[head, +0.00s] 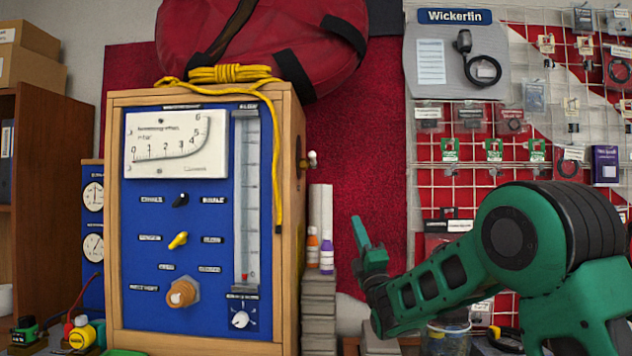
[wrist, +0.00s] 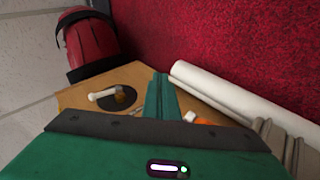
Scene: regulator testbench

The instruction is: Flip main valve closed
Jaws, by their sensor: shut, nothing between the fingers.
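The regulator testbench is a wooden cabinet (head: 289,250) with a blue panel (head: 215,270). A pale lever-like valve handle (head: 311,159) sticks out of its right side. In the wrist view this handle (wrist: 103,95) sits on a dark round disc on the wooden side, left of my fingers. The front has a black knob (head: 181,200), a yellow knob (head: 178,240) and an orange-brown knob (head: 182,293). The labels are too small to read, so I cannot tell which is the main valve. My gripper (head: 360,233) is shut and empty, right of the cabinet and apart from it; it also shows in the wrist view (wrist: 160,92).
Small bottles (head: 327,256) stand on a grey stack right of the cabinet, near my gripper. A red bag (head: 290,45) and yellow rope (head: 230,73) lie on top. Tools crowd the lower left.

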